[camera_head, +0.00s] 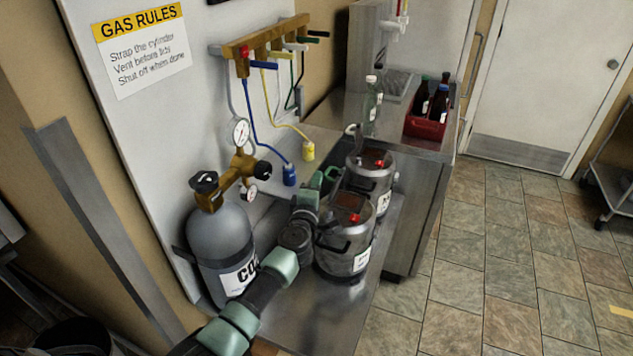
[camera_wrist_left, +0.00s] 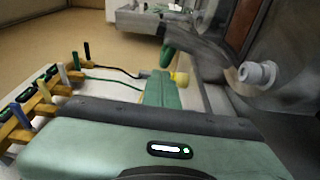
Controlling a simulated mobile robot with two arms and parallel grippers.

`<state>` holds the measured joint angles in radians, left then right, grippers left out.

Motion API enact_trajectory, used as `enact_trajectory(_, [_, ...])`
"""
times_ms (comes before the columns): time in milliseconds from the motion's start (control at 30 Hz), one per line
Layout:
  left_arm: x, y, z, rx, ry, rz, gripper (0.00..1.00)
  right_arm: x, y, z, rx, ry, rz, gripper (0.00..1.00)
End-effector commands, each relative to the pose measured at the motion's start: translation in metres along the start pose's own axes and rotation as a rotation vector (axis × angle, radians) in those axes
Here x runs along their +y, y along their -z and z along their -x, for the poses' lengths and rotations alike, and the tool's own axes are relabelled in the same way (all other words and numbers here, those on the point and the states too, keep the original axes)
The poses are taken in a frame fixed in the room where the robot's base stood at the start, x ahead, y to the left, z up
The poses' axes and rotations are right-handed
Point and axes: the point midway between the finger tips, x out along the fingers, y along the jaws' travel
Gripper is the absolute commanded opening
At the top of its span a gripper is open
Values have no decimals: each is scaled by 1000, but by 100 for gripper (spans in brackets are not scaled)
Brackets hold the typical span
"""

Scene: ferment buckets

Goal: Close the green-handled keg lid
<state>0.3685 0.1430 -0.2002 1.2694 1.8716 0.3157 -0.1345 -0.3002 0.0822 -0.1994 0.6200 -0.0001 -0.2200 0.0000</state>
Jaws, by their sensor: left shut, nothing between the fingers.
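Two steel kegs stand on the metal bench, a nearer one (camera_head: 345,262) and a farther one (camera_head: 385,199), each with a dark side handle and a red piece on top. My left gripper (camera_head: 322,180) is shut and empty, beside the left side of the kegs. In the left wrist view its green fingers (camera_wrist_left: 160,90) point ahead, and a steel keg top (camera_wrist_left: 285,75) with a pale round post lies close on the right. A green piece (camera_wrist_left: 169,53) shows just beyond the fingertips; I cannot tell whether it is the lid handle or whether it is touched. The lid's angle is unclear.
A grey CO2 cylinder (camera_head: 219,250) with a brass regulator stands left of my arm. Blue (camera_head: 289,174) and yellow (camera_head: 308,151) hose connectors hang from the wall manifold (camera_head: 265,46) behind. A red bottle crate (camera_head: 425,124) and clear bottle (camera_head: 372,105) stand on the back counter.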

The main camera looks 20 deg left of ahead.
Motion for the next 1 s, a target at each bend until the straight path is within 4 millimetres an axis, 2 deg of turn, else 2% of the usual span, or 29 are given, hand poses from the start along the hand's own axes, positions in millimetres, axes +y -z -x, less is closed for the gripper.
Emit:
enact_trajectory(267, [6,-21,4,-2,-51,-255,0,4,0,7,-1,-4,2,36])
enact_trajectory(533, [5,-44,9,-3,-104,-508,0,-9,2,6,2,11,-3,36])
enact_trajectory(1000, [-10,-80,16,-2,-193,-942,0,-4,0,-7,1,5,-1,36])
